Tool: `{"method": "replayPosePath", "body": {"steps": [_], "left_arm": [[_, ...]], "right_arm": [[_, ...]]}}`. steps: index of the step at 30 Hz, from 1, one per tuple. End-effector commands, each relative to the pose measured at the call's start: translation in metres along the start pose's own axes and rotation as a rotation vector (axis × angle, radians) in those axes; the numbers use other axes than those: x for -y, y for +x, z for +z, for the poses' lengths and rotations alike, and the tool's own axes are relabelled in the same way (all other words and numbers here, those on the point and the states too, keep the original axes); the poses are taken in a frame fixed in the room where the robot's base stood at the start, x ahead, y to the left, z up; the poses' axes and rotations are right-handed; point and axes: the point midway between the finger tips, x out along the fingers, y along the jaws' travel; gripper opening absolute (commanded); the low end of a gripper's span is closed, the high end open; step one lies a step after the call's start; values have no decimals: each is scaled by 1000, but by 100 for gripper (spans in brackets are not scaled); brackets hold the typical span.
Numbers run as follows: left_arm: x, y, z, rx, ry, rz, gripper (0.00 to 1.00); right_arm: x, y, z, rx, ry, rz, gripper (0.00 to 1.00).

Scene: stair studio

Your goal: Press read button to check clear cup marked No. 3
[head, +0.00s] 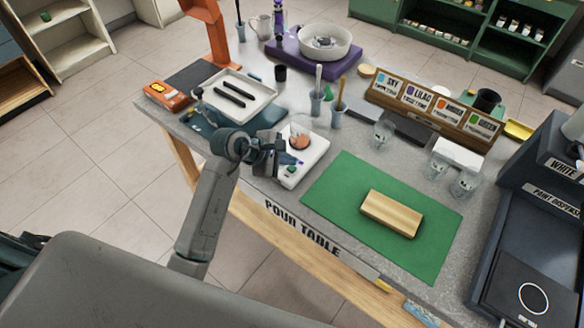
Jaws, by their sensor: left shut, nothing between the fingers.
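A white device (314,154) like a small scale sits on the grey table, left of the green mat. A clear cup (300,134) with orange-brown contents stands on it; I cannot read a number on it. A small green button (291,170) shows on the device's near part. My left gripper (291,160) is shut and empty, with its tips low over the device's near left part, close to the button. I cannot tell whether the tips touch it. My right gripper is not in view.
A wooden block (391,213) lies on the green mat (335,190). More clear cups (383,134) stand to the right, some near a white box (457,152). A white tray (222,88) lies behind my left wrist. A labelled rack (430,113) stands at the back right.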

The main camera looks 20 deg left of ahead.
Motion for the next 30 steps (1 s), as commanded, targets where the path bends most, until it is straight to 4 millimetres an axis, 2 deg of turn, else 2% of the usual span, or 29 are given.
{"method": "replayPosePath", "body": {"steps": [30], "left_arm": [[0, 0, 0, 0, 0, 0, 0]], "right_arm": [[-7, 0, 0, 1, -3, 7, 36]]}}
